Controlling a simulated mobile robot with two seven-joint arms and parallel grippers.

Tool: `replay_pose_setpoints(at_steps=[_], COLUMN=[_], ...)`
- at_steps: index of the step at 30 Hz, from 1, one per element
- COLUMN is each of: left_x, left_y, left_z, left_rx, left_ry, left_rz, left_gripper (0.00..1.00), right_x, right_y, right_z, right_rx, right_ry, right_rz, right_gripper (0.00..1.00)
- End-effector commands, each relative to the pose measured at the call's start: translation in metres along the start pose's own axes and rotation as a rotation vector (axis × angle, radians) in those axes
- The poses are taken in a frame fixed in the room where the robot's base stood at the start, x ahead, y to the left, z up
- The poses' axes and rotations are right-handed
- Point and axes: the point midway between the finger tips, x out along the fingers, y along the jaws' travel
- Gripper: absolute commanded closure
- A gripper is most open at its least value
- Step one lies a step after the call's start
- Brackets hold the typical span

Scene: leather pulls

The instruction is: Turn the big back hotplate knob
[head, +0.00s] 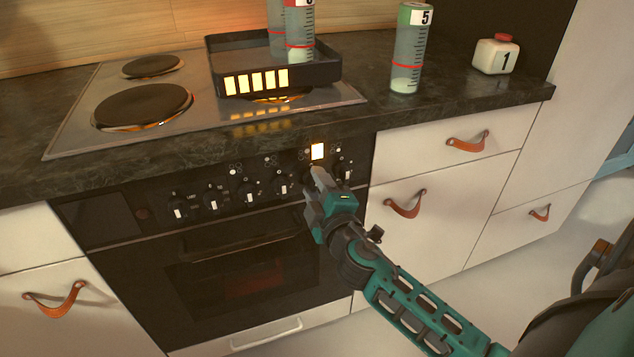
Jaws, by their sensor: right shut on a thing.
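The oven's control panel (140,213) carries a row of dark knobs with white marks, such as one at the middle (249,192) and one at the right end (343,169). My right gripper (317,180) is at the panel, shut on the knob just left of the right-end one. The gripper hides most of that knob, so its angle cannot be told. The panel's small symbols are too small to read. My left gripper is not in view.
The hob (75,128) has two dark plates (143,104) at left. A black tray (325,75) with lit bars and a cylinder (300,35) stands at its right. A container marked 5 (408,55) and a bottle marked 1 (495,56) stand right. The oven handle (240,243) is below.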

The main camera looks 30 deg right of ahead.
Motion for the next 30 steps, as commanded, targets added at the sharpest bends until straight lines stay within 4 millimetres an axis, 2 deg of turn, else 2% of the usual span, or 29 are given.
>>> replay_pose_setpoints(at_steps=[12,30], left_x=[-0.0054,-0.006], left_y=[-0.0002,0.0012], left_z=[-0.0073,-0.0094], left_rx=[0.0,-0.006], left_ry=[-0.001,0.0], left_rz=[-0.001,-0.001], left_gripper=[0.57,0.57], right_x=[-0.0004,-0.0004], right_y=[-0.0007,-0.0017], right_z=[0.0,0.0003], right_rx=[-0.276,-0.36], right_ry=[0.0,0.0], right_rz=[-0.002,-0.002], right_gripper=[0.9,0.9])
